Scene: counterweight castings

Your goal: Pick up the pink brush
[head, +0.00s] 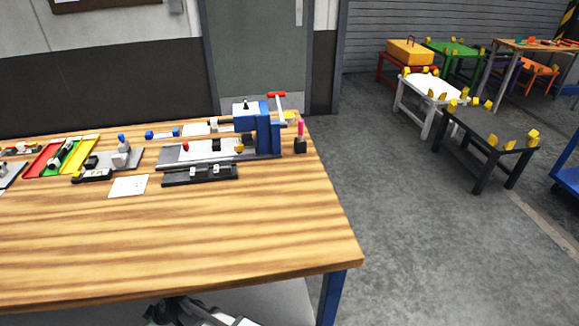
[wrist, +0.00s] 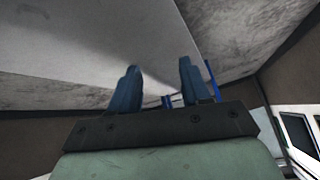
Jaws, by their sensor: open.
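The pink brush (head: 301,128) is a small upright pink piece at the right end of the row of items, near the table's right edge. It stands in a small dark block (head: 300,146). My gripper (wrist: 158,82) shows in the wrist view with two blue fingers apart and nothing between them. The brush is not visible in the wrist view. In the head view, parts of my arm show at the bottom, below the table's front edge, far from the brush.
A blue press-like fixture (head: 265,132) with a red-ended handle stands just left of the brush. A dark rail (head: 200,176), a white card (head: 128,187) and red, green and yellow trays (head: 62,156) lie farther left. The front of the wooden table (head: 190,240) is clear.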

